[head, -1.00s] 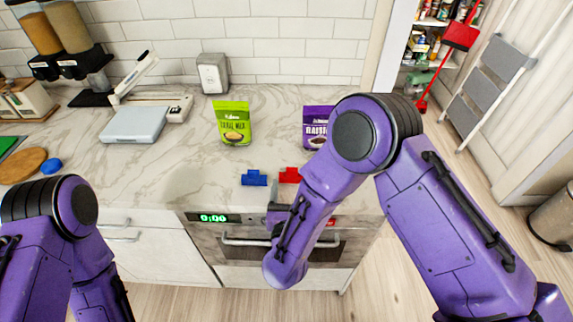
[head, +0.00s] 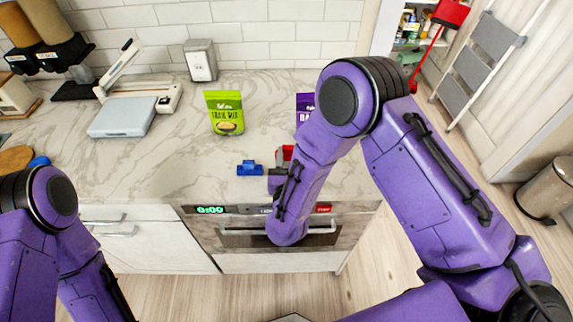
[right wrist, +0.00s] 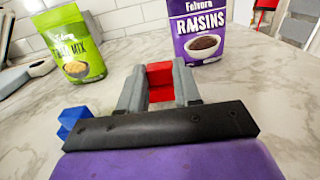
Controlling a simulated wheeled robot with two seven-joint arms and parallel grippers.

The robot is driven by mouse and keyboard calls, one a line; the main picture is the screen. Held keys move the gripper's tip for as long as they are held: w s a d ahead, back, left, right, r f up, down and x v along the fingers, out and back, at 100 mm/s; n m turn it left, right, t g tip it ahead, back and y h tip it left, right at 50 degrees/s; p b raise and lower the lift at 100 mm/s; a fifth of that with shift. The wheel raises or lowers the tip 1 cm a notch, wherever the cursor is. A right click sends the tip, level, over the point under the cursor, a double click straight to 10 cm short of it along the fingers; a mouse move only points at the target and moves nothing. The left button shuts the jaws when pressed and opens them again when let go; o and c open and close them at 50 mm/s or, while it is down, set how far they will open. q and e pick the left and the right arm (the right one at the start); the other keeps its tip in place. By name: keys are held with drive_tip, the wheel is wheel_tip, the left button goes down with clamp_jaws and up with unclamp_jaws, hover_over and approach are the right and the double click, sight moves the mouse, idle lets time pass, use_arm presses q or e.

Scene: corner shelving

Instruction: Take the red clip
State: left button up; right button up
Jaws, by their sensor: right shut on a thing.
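The red clip (right wrist: 160,82) is between the two grey fingers of my right gripper (right wrist: 159,88) in the right wrist view. The fingers are shut on it. In the head view a small part of the red clip (head: 287,153) shows beyond my right gripper (head: 280,170), near the front of the counter; my right arm hides the rest. I cannot tell whether the clip touches the counter. My left arm is at the lower left of the head view, and its gripper is not in view.
A blue clip (head: 250,168) lies just left of the right gripper. A green trail mix bag (head: 225,112) and a purple raisins bag (right wrist: 197,30) stand behind. A white scale (head: 123,117) is at the left. The counter (head: 180,160) between is clear.

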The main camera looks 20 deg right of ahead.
sight(287, 150)
drive_tip(key=shift+w+d+f, duration=0.3)
drive_tip(key=shift+w+f, duration=0.5)
drive_tip(key=r, duration=0.1)
drive_tip(key=s+r, duration=0.1)
drive_tip(key=r, duration=0.1)
drive_tip(key=shift+s+a+r+b, duration=0.15)
drive_tip(key=shift+a+r+b, duration=0.15)
drive_tip(key=shift+a+r, duration=0.1)
use_arm(q)
drive_tip(key=shift+w+d+f, duration=0.15)
drive_tip(key=shift+w+f, duration=0.25)
drive_tip(key=shift+w, duration=0.05)
use_arm(e)
drive_tip(key=s+a+r, duration=0.4)
drive_tip(key=s+r, duration=0.5)
drive_tip(key=s, duration=0.4)
drive_tip(key=shift+a+r, duration=0.2)
